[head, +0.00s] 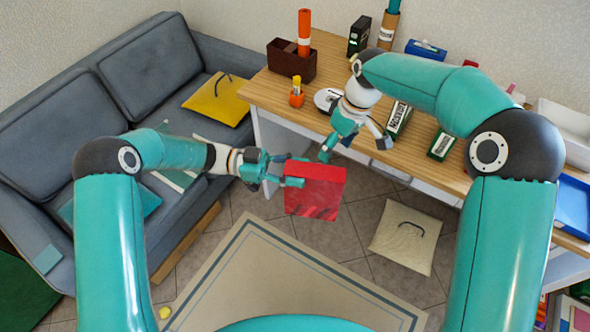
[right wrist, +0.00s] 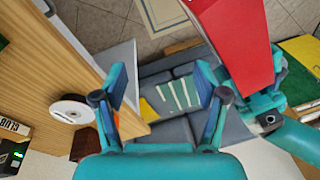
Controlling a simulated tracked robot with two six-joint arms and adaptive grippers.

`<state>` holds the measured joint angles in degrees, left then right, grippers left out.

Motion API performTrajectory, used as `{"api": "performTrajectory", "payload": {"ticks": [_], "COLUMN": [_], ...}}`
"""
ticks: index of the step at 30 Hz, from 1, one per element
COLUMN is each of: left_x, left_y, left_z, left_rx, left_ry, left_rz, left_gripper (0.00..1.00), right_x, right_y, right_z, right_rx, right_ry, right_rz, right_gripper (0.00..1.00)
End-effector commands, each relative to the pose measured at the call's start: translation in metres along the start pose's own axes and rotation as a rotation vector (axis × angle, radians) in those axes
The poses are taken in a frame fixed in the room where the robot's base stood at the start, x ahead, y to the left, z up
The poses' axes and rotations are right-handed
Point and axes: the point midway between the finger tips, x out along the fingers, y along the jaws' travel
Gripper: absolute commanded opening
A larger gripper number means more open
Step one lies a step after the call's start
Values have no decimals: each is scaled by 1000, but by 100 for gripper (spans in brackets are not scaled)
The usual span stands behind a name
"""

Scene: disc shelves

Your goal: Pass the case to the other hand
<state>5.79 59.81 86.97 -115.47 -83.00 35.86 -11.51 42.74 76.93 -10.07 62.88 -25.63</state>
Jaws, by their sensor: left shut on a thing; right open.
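The red case (head: 316,192) is held in the air in front of the desk, over the tiled floor. My left gripper (head: 292,171) is shut on the case's upper left part. My right gripper (head: 357,146) is open and empty, above and to the right of the case, near the desk's front edge. In the right wrist view, the case (right wrist: 232,40) shows at the upper right, beside and apart from the open fingers of my right gripper (right wrist: 162,90). The left gripper's fingers partly cover the case.
The wooden desk (head: 262,90) holds a disc (head: 326,99), a dark box (head: 291,62), an orange pot (head: 296,98) and several small cases. A grey sofa (head: 60,95) stands at the left. A beige cushion (head: 404,238) and a rug (head: 270,285) lie on the floor.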

Motion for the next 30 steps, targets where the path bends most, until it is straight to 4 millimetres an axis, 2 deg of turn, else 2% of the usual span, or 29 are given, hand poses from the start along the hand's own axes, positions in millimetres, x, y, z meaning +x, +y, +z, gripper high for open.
{"api": "performTrajectory", "payload": {"ticks": [1,6,14,21,27,30], "left_x": [0,0,0,0,0,0], "left_y": [0,0,0,0,0,0], "left_z": [-1,-1,-1,-1,-1,-1], "left_rx": [1,1,1,1,1,1], "left_ry": [1,1,1,1,1,1], "left_rz": [0,0,0,0,0,0], "left_gripper": [0,0,0,0,0,0], "right_x": [19,65,116,141,204,227], "right_y": [10,24,29,-24,-56,-74], "right_z": [17,62,121,182,195,206], "right_rx": [172,688,1304,1320,1184,1110], "right_ry": [-42,-176,-388,-483,-284,-176], "right_rz": [-37,-116,-162,-214,-233,-226], "right_gripper": [72,72,72,72,72,72]}}
